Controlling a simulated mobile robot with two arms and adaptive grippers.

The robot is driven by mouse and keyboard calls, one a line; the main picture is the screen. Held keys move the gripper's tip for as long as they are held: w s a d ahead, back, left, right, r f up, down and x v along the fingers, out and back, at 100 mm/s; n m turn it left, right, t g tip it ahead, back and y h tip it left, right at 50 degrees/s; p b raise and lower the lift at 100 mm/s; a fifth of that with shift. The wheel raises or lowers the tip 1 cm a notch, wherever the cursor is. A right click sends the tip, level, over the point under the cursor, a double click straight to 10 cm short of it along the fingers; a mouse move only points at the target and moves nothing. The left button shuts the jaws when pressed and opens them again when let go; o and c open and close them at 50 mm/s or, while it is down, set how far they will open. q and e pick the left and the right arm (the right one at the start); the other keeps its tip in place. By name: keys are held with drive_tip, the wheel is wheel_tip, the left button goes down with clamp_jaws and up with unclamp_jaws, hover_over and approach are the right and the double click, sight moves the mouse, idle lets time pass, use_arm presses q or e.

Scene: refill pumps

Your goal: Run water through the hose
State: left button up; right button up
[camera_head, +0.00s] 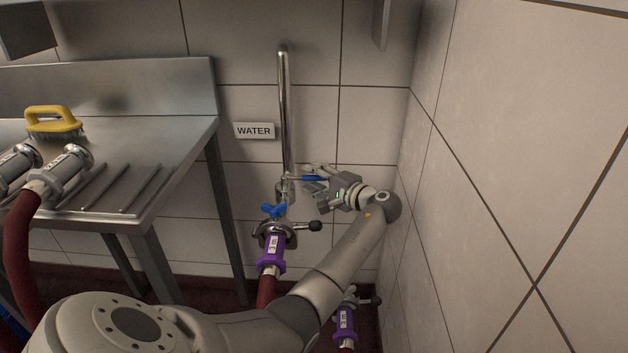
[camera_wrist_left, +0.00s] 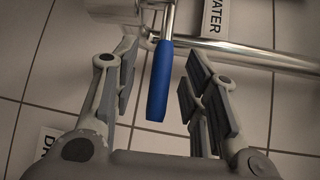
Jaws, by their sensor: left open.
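A steel water pipe (camera_head: 284,110) runs down the tiled wall beside a WATER label (camera_head: 254,131). A blue lever handle (camera_head: 311,178) sticks out to the right from its valve. My left gripper (camera_head: 318,190) is at this lever, coming from the right. In the left wrist view the blue lever (camera_wrist_left: 160,82) lies between the open fingers, with gaps on both sides. Below the valve, a hose with a purple collar (camera_head: 271,252) hangs under a clamp with a blue wing nut (camera_head: 273,211) and a black knob (camera_head: 315,226). My right gripper is not in view.
A second purple-collared hose end (camera_head: 345,322) is low behind my arm. At left, a steel counter (camera_head: 185,150) holds a yellow brush (camera_head: 54,121) and metal hose ends (camera_head: 62,172) on dark red hoses. A tiled side wall (camera_head: 510,170) stands close on the right.

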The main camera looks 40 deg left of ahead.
use_arm(q)
drive_tip(key=shift+a, duration=0.2)
drive_tip(key=shift+c, duration=0.5)
clamp_jaws()
drive_tip(key=shift+p, duration=0.35)
drive_tip(key=m+t+p, duration=0.1)
drive_tip(key=p, duration=0.1)
drive_tip(key=s+t+p, duration=0.1)
drive_tip(key=shift+d+r+m+p, duration=0.1)
drive_tip(key=shift+d+m+p, duration=0.2)
drive_tip(key=shift+m+p, duration=0.1)
drive_tip(key=t+p, duration=0.1)
drive_tip(key=m+p, duration=0.1)
drive_tip(key=shift+s+d+t+h+p, duration=0.2)
drive_tip(key=shift+s+t+h+p, duration=0.1)
drive_tip(key=shift+s+t+h, duration=0.1)
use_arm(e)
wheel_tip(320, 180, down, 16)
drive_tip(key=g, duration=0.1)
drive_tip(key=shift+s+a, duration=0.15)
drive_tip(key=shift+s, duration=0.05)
